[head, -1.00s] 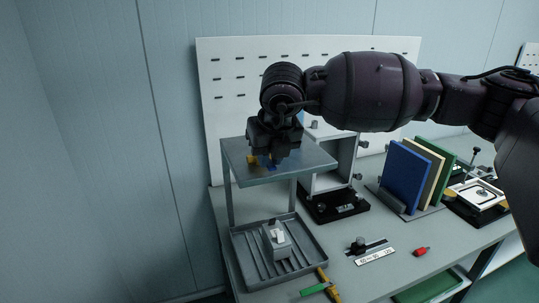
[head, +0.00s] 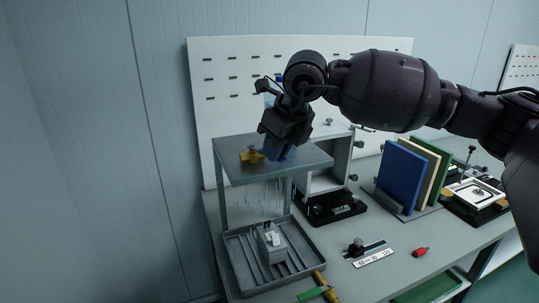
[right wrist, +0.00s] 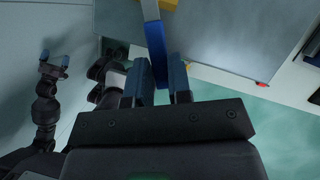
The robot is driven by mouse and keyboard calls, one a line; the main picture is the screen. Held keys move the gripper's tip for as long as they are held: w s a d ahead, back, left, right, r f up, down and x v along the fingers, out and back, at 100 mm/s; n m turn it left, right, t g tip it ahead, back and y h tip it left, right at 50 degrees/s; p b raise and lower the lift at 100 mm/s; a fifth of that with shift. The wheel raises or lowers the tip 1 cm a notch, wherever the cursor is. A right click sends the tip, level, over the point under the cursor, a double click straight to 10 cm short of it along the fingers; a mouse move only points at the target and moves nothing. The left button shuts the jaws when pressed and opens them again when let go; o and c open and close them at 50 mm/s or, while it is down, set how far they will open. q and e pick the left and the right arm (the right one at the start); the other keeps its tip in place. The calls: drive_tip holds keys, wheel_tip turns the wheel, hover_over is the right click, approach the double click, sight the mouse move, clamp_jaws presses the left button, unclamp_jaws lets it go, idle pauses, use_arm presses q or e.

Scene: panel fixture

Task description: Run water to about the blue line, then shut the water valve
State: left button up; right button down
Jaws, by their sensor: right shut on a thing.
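My right gripper (head: 277,143) is shut on a blue valve handle (right wrist: 155,48) above the raised grey shelf (head: 310,160). The blue handle also shows below the jaws in the head view (head: 276,153). A yellow valve part (head: 252,155) sits on the shelf to its left. Thin streaks of water (head: 265,203) fall below the shelf. Under them, a small grey block-like vessel with a pale part (head: 270,246) stands in the ribbed tray (head: 232,265). I cannot make out a blue line or water level. My left gripper (right wrist: 54,64) shows small, fingers apart and empty, in the wrist view.
A slider with a marked scale (head: 374,256), a red piece (head: 420,252) and a green-and-yellow tool (head: 318,290) lie on the bench. Blue, cream and green panels (head: 402,178) stand at right. A white pegboard (head: 225,60) rises behind.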

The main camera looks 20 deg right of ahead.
drive_tip(key=shift+w+d+n+g+y+b, duration=0.2)
drive_tip(key=shift+w+d+n+y, duration=0.2)
drive_tip(key=shift+n, duration=0.45)
drive_tip(key=shift+w+d+n+g+y+b, duration=0.1)
drive_tip(key=shift+w+d+n+y+b, duration=0.15)
drive_tip(key=shift+d+n, duration=0.45)
drive_tip(key=shift+a, duration=0.2)
drive_tip(key=c, duration=1)
unclamp_jaws()
drive_tip(key=shift+c, duration=0.2)
drive_tip(key=v, duration=1.1)
drive_tip(key=shift+w+a, duration=0.1)
